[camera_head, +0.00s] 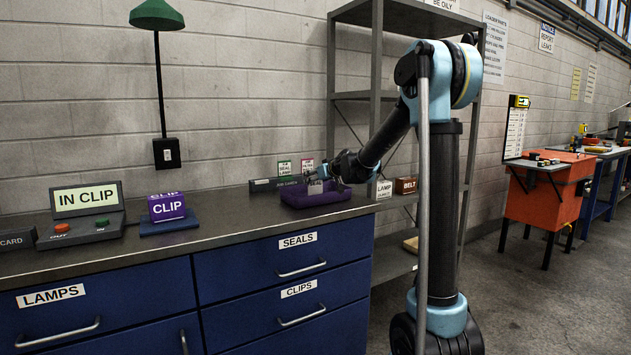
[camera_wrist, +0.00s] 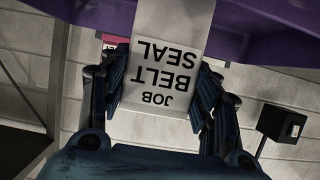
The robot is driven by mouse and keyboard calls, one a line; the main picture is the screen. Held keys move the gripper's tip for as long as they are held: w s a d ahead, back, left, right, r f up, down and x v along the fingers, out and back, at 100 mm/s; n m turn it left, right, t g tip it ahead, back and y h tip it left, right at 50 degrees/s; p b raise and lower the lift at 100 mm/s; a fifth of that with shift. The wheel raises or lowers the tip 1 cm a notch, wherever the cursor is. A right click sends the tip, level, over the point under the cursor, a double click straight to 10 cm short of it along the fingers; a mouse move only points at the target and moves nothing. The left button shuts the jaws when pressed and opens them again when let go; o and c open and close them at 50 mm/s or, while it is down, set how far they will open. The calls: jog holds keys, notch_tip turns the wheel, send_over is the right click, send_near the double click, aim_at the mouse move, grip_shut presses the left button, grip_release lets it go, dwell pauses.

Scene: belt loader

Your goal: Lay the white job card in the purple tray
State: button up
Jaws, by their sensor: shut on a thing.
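The white job card (camera_wrist: 166,72) reads JOB BELT SEAL, upside down in the wrist view. My gripper (camera_wrist: 162,92) is shut on it, with a dark finger along each side edge. The purple tray (camera_head: 318,199) sits on the bench near its right end. Its purple surface also crosses the top of the wrist view (camera_wrist: 268,47), beyond the card. In the head view my gripper (camera_head: 326,173) is at the tray, over its back part. The card shows there as a small pale patch (camera_head: 315,187). I cannot tell whether card and tray touch.
A dark green box with job cards (camera_head: 265,185) stands behind and left of the tray. Boxes labelled LAMP (camera_head: 381,189) and BELT (camera_head: 405,186) are to its right. Bench between is clear.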

jog(key=o, duration=1)
jog(key=v, duration=1.2)
jog(key=shift+s, duration=0.1)
jog(key=s+d+f+m+g+h, duration=0.2)
jog(key=s+d+f, duration=0.5)
jog(key=s, duration=0.7)
jog(key=s+d+f+m+g+h, duration=0.2)
jog(key=s+d+f, duration=0.5)
jog(key=s, duration=0.8)
jog(key=s+d+f+m+g+h, duration=0.2)
jog(key=s+d+f+g, duration=0.3)
jog(key=s+f, duration=0.7)
jog(key=shift+s+d+m+h, duration=0.15)
jog(key=shift+s+d+h, duration=0.2)
jog(key=shift+s+d, duration=0.45)
jog(key=shift+s+d+m+h, duration=0.15)
jog(key=shift+s+d+h, duration=0.3)
jog(key=shift+s, duration=0.45)
